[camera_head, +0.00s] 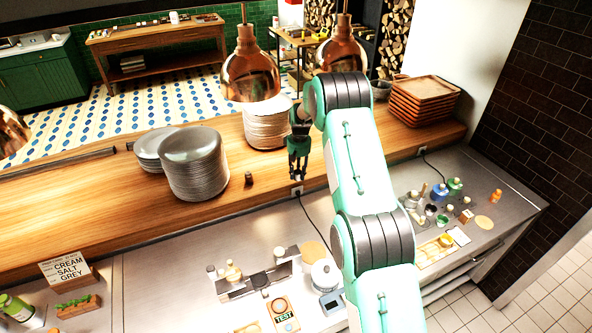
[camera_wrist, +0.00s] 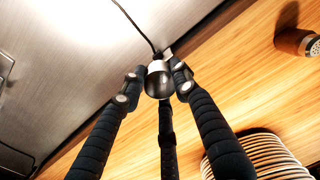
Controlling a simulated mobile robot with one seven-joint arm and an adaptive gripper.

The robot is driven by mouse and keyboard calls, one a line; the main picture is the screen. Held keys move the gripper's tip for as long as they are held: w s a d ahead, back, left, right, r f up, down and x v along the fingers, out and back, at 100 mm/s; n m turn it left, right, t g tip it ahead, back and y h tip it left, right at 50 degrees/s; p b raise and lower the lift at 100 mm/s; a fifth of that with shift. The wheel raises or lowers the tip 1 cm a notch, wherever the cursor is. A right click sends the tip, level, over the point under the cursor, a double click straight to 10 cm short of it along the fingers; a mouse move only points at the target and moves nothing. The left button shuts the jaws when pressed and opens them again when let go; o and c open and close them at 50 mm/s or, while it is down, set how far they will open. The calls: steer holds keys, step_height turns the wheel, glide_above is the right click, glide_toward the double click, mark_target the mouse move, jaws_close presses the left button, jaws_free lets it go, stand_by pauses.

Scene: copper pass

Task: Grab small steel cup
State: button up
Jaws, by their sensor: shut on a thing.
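The small steel cup (camera_wrist: 158,82) is between the fingertips of my gripper (camera_wrist: 158,78) in the wrist view, its dark round mouth facing the camera. The fingers are shut on it from the sides, and a third finger reaches up from below in the picture. In the head view my gripper (camera_head: 298,172) hangs pointing down over the front edge of the wooden counter (camera_head: 120,215). The cup cannot be made out clearly there. I cannot tell whether it still touches the surface beneath.
Plate stacks (camera_head: 193,170) stand left of my gripper, and another stack (camera_head: 266,125) stands behind it. A small brown shaker (camera_head: 249,178) stands nearby on the wood. Copper lamps (camera_head: 249,72) hang above. Wooden trays (camera_head: 424,100) are at right; small containers crowd the lower steel counter.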

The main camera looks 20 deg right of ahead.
steer(key=s+a, duration=0.1)
steer(key=s, duration=0.5)
steer(key=shift+s+a+r+b, duration=0.2)
steer(key=shift+r+b, duration=0.1)
steer(key=shift+b, duration=0.15)
steer(key=shift+r, duration=0.1)
stand_by(0.3)
